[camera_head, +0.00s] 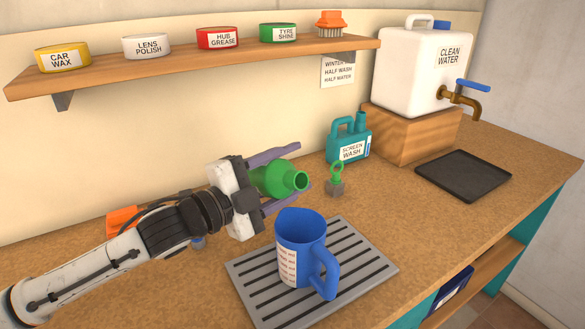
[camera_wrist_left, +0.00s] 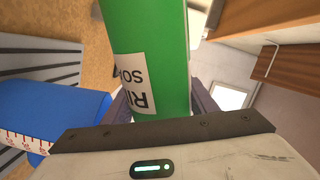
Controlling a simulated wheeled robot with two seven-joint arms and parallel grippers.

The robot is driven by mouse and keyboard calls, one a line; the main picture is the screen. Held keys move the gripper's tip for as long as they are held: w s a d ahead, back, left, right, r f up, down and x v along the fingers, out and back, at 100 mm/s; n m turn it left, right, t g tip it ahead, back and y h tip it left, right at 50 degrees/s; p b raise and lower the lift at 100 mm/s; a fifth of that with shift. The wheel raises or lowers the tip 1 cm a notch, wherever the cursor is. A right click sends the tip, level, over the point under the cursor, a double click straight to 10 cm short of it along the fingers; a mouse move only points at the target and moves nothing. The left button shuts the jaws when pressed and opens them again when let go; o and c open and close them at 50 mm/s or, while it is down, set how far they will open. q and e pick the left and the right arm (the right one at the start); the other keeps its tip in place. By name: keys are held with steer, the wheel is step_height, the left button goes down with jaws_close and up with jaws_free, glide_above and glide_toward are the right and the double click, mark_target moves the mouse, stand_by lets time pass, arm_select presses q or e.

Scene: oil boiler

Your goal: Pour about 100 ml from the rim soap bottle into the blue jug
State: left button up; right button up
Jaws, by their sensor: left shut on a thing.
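The green rim soap bottle (camera_head: 272,179) is tilted over on its side in the head view, its open mouth pointing right and toward the camera. My left gripper (camera_head: 287,176) is shut on it, one finger above and one below, and holds it above the counter, up and left of the jug. Its label, partly cut off, shows in the left wrist view (camera_wrist_left: 150,60). The blue jug (camera_head: 300,245) stands upright with its handle to the right; its inside is mostly hidden. The jug also shows in the left wrist view (camera_wrist_left: 50,108). My right gripper is not in view.
The jug stands on a grey slatted drip tray (camera_head: 248,271). A small green-ringed stopper (camera_head: 336,180) stands behind it, near a teal screen wash jug (camera_head: 347,140). A white water tank (camera_head: 410,75) and black tray (camera_head: 463,175) are at right. A shelf (camera_head: 200,67) hangs above.

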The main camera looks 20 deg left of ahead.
arm_select(q)
steer(key=shift+f+m, duration=0.1)
steer(key=shift+m, duration=0.3)
steer(key=shift+w+a, duration=0.1)
steer(key=shift+a+f+m, duration=0.1)
steer(key=shift+f+m, duration=0.25)
steer(key=shift+m, duration=0.85)
steer(key=shift+m+p, duration=0.35)
steer(key=shift+m, duration=0.65)
steer(key=shift+r+m+p, duration=0.15)
steer(key=shift+m+p, duration=0.15)
steer(key=shift+m, duration=0.2)
stand_by(4.8)
